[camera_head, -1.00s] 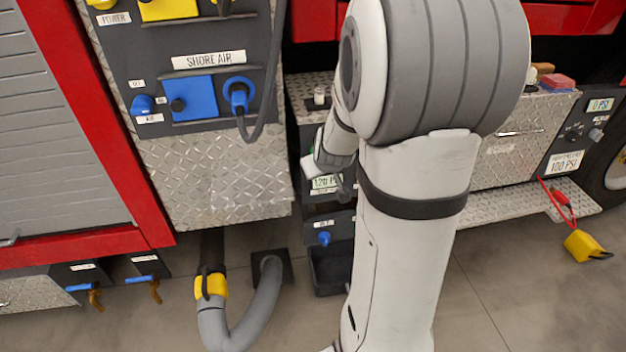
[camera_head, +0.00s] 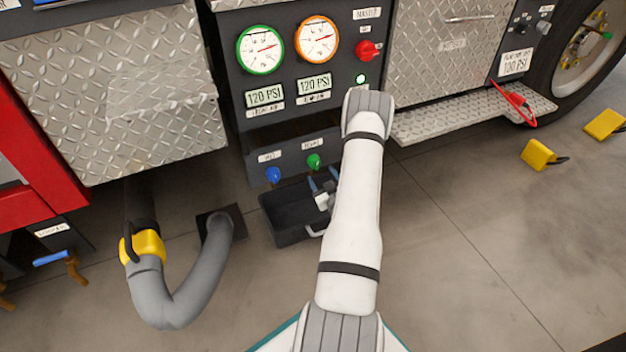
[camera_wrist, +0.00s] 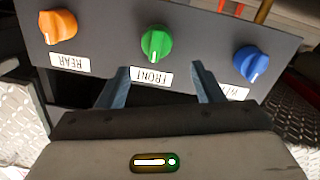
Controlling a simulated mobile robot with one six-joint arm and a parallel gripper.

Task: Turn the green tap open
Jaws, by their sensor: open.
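The green tap (camera_head: 314,161) is a small round knob on the dark lower panel, under the FRONT label. In the wrist view the green tap (camera_wrist: 156,42) is in the upper middle, its label upside down. My gripper (camera_head: 323,190) is just below and in front of it in the head view. In the wrist view my gripper (camera_wrist: 160,75) is open and empty, its two blue fingers spread either side of the FRONT label, with the tap just beyond the tips. I see no contact with the tap.
A blue tap (camera_head: 273,174) sits left of the green one; it shows on the right in the wrist view. An orange tap (camera_wrist: 58,26) is above the REAR label. A black bin (camera_head: 290,222) is on the floor below. Gauges and a red switch (camera_head: 368,50) are above.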

